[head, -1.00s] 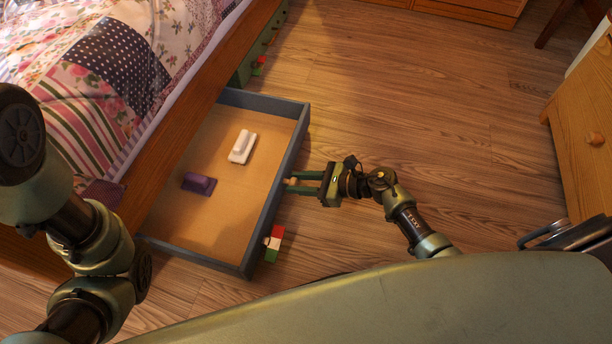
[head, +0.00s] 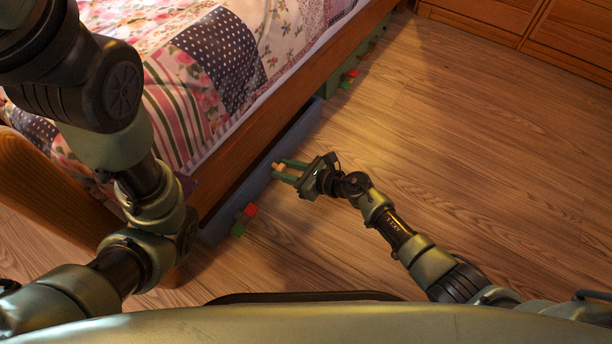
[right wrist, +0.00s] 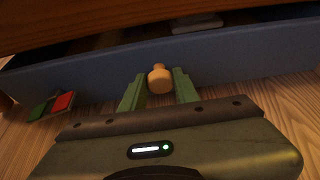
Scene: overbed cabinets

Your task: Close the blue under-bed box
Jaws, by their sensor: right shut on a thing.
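The blue under-bed box (head: 262,178) is mostly under the wooden bed frame, with its blue front panel showing along the bed's side in the head view. In the right wrist view, the panel (right wrist: 90,78) stands just below the bed rail, and a dark gap above it shows a little of the inside and part of a white thing (right wrist: 198,25). My right gripper (head: 283,170) is at the front panel, its fingers shut on the round wooden knob (right wrist: 160,79). My left arm comes in from the left, but its gripper is out of the picture.
A red and green block piece (head: 243,219) is at the panel's near end. Another coloured piece (head: 350,78) is on a green front farther along the bed. The bed frame (head: 285,95) runs above the box. The wooden floor (head: 450,150) to the right is clear.

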